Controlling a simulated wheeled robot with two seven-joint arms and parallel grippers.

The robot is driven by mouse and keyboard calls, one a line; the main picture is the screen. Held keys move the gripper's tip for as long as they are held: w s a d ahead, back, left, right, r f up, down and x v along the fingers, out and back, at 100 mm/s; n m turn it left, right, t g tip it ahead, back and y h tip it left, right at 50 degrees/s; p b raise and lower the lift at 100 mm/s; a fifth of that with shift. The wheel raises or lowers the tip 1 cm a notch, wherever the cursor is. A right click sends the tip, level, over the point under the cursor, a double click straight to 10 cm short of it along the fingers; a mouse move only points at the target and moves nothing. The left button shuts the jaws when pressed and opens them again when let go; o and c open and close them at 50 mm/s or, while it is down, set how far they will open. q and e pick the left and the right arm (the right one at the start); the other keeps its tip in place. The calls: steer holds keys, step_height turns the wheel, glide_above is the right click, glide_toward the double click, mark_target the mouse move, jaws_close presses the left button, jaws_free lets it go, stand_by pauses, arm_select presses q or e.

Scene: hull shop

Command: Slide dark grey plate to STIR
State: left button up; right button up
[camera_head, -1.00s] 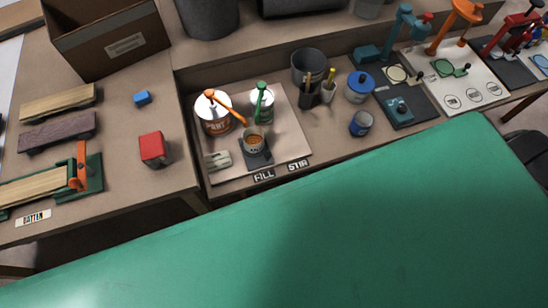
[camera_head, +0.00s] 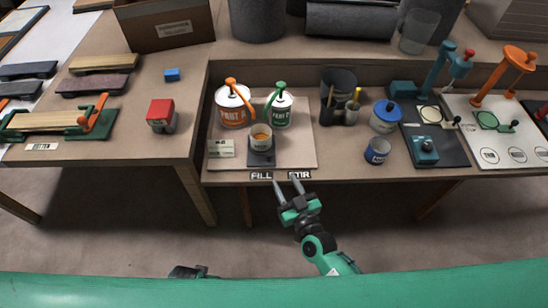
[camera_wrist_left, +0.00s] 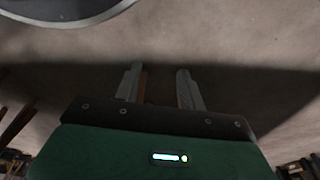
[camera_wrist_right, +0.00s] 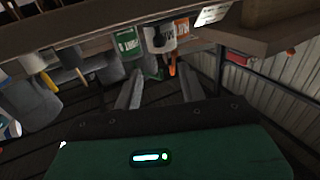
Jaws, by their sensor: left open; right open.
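The dark grey plate (camera_head: 261,158) lies on the pale mat in front of the two paint cans, above the FILL label (camera_head: 261,176). A small cup (camera_head: 260,137) of orange-brown contents stands on its back part. The STIR label (camera_head: 299,175) is to the right on the bench's front edge. My right gripper (camera_head: 287,185) is open and empty in front of that edge, its fingers pointing toward the bench near the two labels, apart from the plate. In the right wrist view its open fingers (camera_wrist_right: 160,88) show too. My left gripper (camera_wrist_left: 161,88) is open and empty above bare floor.
Orange-labelled (camera_head: 233,106) and green-labelled (camera_head: 279,108) paint cans stand behind the plate. A pale card (camera_head: 221,148) lies left of it. The mat (camera_head: 300,150) right of the plate is clear. A blue tin (camera_head: 377,150) stands farther right.

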mark_target(271, 157)
steer(key=x, duration=1.1)
steer(key=shift+w+a, duration=0.1)
steer(key=shift+w, duration=0.2)
steer(key=shift+w+a, duration=0.2)
steer(key=shift+w, duration=0.2)
arm_select(q)
steer(key=shift+w+d+r, duration=0.1)
steer(key=shift+w+r, duration=0.15)
steer(key=shift+r, duration=0.6)
arm_select(e)
jaws_close()
